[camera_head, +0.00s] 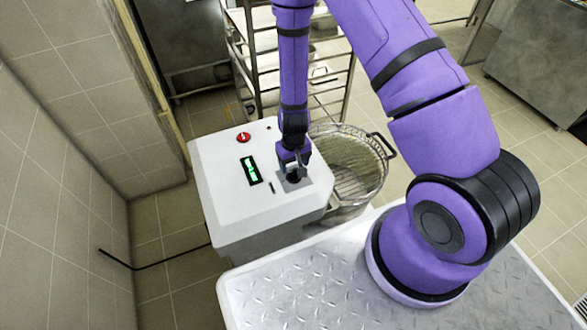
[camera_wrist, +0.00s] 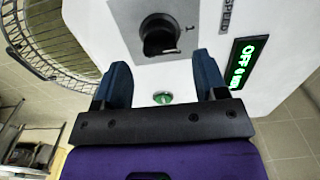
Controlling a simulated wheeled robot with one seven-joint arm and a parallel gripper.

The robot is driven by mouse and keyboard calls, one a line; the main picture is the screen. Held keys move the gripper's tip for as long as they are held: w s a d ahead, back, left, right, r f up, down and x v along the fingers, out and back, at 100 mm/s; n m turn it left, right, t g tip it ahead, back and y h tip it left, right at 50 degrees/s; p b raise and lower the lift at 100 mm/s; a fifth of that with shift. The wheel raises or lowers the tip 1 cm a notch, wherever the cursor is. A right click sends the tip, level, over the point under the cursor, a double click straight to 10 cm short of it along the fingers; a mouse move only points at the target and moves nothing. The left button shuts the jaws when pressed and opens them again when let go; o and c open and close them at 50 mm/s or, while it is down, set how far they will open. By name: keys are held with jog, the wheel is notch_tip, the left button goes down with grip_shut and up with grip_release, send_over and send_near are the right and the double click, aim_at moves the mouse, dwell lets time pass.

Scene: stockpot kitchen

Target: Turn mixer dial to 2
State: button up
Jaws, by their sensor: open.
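The mixer (camera_head: 225,190) is a white box with a green-lit display (camera_head: 251,170) and a red button (camera_head: 243,137) on top. The black round dial (camera_wrist: 160,34) sits on a grey plate beside the label "SPEED" (camera_wrist: 227,16). My gripper (camera_wrist: 163,72) is open and empty, its two fingers apart, with the dial just beyond the fingertips and roughly between them. In the head view my gripper (camera_head: 295,158) is over the dial and mostly hides it.
A round wire basket or guard (camera_head: 350,165) stands right of the mixer; it also shows in the wrist view (camera_wrist: 60,38). A green button (camera_wrist: 163,98) lies between my fingers in the wrist view. A metal rack (camera_head: 330,75) stands behind. A tiled wall (camera_head: 50,200) is at left.

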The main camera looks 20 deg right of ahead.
aim_at(294, 171)
jog(key=shift+f, duration=1.6)
jog(key=c, duration=0.9)
